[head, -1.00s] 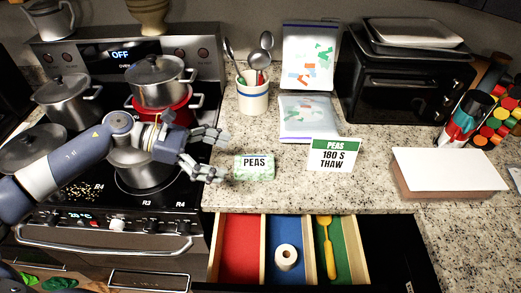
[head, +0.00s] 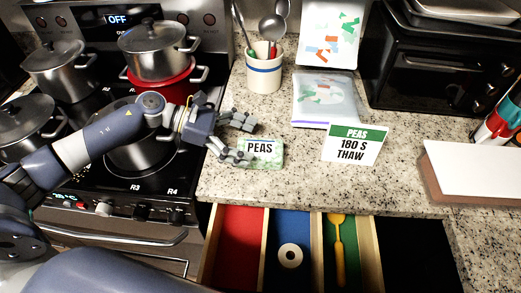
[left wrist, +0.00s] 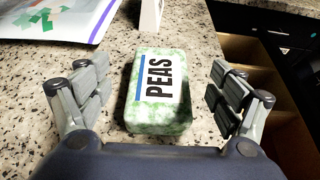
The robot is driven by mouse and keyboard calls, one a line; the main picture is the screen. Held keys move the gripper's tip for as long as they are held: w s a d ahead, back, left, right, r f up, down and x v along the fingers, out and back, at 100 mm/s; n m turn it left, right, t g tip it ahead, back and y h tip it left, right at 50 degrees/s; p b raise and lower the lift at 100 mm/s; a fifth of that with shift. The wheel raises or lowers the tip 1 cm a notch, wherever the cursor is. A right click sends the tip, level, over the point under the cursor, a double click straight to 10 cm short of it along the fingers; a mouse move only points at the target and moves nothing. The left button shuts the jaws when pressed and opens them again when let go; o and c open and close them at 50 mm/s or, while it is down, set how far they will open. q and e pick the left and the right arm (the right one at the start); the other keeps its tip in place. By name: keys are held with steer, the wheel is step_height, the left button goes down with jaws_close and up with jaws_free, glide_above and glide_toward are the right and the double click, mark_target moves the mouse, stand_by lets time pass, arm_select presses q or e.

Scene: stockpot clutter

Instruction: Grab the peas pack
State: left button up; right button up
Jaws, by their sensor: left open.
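The peas pack (head: 261,152) is a small green and white block with a white PEAS label, lying on the granite counter near its front edge. It also shows in the left wrist view (left wrist: 158,118), centred between the fingers. My left gripper (head: 246,141) is open, with its fingertips at the pack's left end. In the left wrist view, my left gripper (left wrist: 159,93) has one finger on each side of the pack, with gaps of bare counter between. My right gripper is not in view.
A PEAS 180 S THAW card (head: 353,146) stands right of the pack. Behind are a clear bag (head: 325,98) and a utensil crock (head: 263,68). Stove pots (head: 154,48) are left. Below the counter edge is an open drawer with coloured compartments (head: 238,245).

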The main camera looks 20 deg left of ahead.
mark_target(273, 149)
arm_select(q)
steer(key=x, duration=0.2)
steer(key=shift+d+p, duration=0.35)
steer(key=shift+d, duration=0.05)
steer(key=p+x, duration=0.1)
steer(key=x, duration=0.3)
steer(key=shift+w+d+p, duration=0.15)
steer(key=shift+d+p, duration=0.05)
steer(key=shift+p, duration=0.2)
steer(key=shift+d+f, duration=0.25)
steer(key=shift+d, duration=0.1)
steer(key=shift+a, duration=0.1)
steer(key=c, duration=1.4)
